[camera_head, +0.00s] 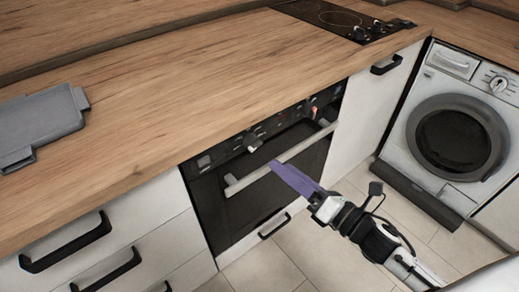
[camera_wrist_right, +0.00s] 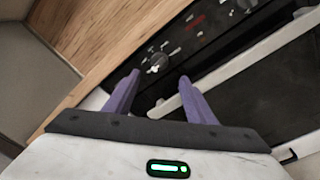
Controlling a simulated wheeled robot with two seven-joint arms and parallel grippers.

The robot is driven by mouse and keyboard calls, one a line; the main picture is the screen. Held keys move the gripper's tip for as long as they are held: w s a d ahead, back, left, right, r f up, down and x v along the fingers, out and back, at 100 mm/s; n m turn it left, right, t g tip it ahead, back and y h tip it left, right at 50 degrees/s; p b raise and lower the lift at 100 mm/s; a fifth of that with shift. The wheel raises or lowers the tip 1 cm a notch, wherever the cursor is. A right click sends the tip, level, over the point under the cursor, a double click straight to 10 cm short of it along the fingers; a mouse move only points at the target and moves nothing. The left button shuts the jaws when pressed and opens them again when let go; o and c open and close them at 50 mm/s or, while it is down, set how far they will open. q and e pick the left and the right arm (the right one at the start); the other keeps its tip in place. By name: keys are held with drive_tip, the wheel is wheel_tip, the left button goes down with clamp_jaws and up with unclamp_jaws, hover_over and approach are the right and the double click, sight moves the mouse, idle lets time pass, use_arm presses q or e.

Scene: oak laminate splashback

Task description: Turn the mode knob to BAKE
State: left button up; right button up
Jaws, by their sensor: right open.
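The oven's control panel (camera_head: 262,134) runs under the counter edge, with dark knobs and a small red display. One knob (camera_head: 253,142) sits left of the display. In the right wrist view a knob (camera_wrist_right: 157,63) with white marks around it lies just beyond my fingertips. The labels are too small to read, so I cannot tell which knob is the mode knob or where it points. My right gripper (camera_head: 274,164) has purple fingers and is in front of the oven. In the right wrist view the gripper (camera_wrist_right: 158,76) is open and empty, with the fingers apart. My left gripper is out of view.
The oven handle (camera_head: 280,157) crosses the door close to my fingers. The wooden countertop (camera_head: 190,85) overhangs above. A grey board (camera_head: 40,125) lies on it at left, and a cooktop (camera_head: 330,14) is at the back. A washing machine (camera_head: 455,140) stands at right.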

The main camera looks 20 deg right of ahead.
sight(257, 147)
drive_tip(key=x, duration=1)
drive_tip(key=shift+w, duration=0.1)
drive_tip(key=c, duration=1)
drive_tip(key=shift+c, duration=0.2)
